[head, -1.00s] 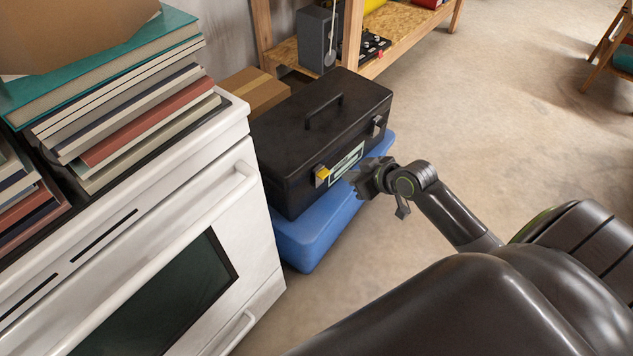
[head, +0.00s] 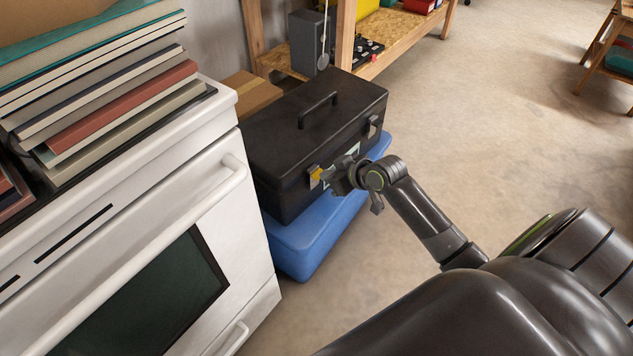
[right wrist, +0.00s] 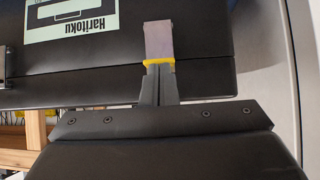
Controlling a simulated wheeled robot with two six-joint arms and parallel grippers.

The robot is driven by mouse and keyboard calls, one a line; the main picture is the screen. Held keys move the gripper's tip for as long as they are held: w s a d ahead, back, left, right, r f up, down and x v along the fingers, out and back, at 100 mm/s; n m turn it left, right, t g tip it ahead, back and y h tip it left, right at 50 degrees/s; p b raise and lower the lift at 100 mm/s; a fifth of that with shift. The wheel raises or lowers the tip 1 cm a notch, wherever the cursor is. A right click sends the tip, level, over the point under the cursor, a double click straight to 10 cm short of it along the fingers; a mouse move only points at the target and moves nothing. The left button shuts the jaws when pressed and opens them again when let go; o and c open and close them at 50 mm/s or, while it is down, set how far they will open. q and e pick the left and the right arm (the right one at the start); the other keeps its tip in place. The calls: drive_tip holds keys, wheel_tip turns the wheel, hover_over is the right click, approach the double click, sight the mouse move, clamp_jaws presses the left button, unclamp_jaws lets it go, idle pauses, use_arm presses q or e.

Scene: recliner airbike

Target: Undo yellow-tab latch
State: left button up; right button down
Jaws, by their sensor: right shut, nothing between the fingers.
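A black toolbox (head: 300,135) with a top handle stands closed on a blue case. Its near latch (head: 313,178) has a yellow tab and sits on the front face. In the right wrist view the latch (right wrist: 158,42) is a grey metal plate with the yellow tab (right wrist: 159,62) at its end. My right gripper (head: 331,176) is shut and empty, right in front of this latch. In the right wrist view its fingertips (right wrist: 159,75) meet the yellow tab's edge; I cannot tell whether they touch. A second, grey latch (head: 373,126) is at the far end. My left gripper is out of view.
The blue case (head: 307,243) lies under the toolbox. A white oven (head: 200,215) with stacked books (head: 110,85) stands close on the left. A cardboard box (head: 250,95) and a wooden shelf (head: 345,40) are behind.

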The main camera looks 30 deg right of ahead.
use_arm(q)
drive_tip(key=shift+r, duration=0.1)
use_arm(e)
drive_tip(key=shift+w+f, duration=0.2)
drive_tip(key=shift+f, duration=0.2)
